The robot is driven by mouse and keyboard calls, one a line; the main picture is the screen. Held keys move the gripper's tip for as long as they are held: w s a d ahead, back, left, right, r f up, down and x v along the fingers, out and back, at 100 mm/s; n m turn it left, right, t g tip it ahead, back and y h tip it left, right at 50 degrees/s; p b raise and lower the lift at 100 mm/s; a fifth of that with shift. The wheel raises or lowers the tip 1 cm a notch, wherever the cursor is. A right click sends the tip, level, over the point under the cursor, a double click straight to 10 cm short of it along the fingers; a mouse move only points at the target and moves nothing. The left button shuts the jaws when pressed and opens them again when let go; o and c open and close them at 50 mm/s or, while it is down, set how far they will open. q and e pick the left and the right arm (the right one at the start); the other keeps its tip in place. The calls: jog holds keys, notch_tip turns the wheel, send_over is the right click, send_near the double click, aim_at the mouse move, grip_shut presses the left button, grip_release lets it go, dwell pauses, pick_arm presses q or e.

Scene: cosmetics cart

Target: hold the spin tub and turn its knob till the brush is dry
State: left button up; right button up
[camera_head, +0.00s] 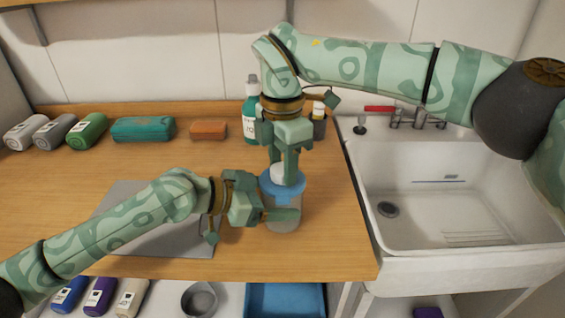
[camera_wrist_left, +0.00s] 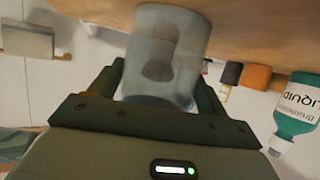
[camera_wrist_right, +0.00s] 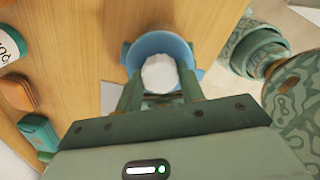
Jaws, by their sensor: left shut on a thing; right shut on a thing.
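The spin tub (camera_head: 284,222) stands upright on the wooden counter, a clear grey cup with a blue lid (camera_head: 287,190) and a white knob (camera_head: 279,173) on top. My left gripper (camera_head: 283,214) is shut on the tub's clear body from the left; the tub also shows between its fingers in the left wrist view (camera_wrist_left: 165,55). A dark shape, perhaps the brush, shows blurred through the wall. My right gripper (camera_head: 287,170) points down from above and is shut on the white knob, seen between its fingers in the right wrist view (camera_wrist_right: 159,73).
A teal bottle (camera_head: 249,118) and a small dark container (camera_head: 319,124) stand behind the tub. A grey mat (camera_head: 177,242) lies under my left arm. An orange block (camera_head: 208,129), a teal case (camera_head: 143,129) and rolled towels (camera_head: 88,131) line the back. A sink (camera_head: 450,190) is at right.

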jog(key=n, duration=1.1)
jog(key=shift+w, duration=0.1)
jog(key=n, duration=0.4)
jog(key=shift+n, duration=0.3)
jog(key=n, duration=0.3)
jog(key=shift+n, duration=0.3)
jog(key=n, duration=0.3)
jog(key=shift+n, duration=0.3)
jog(key=n, duration=0.3)
jog(key=shift+n, duration=2.1)
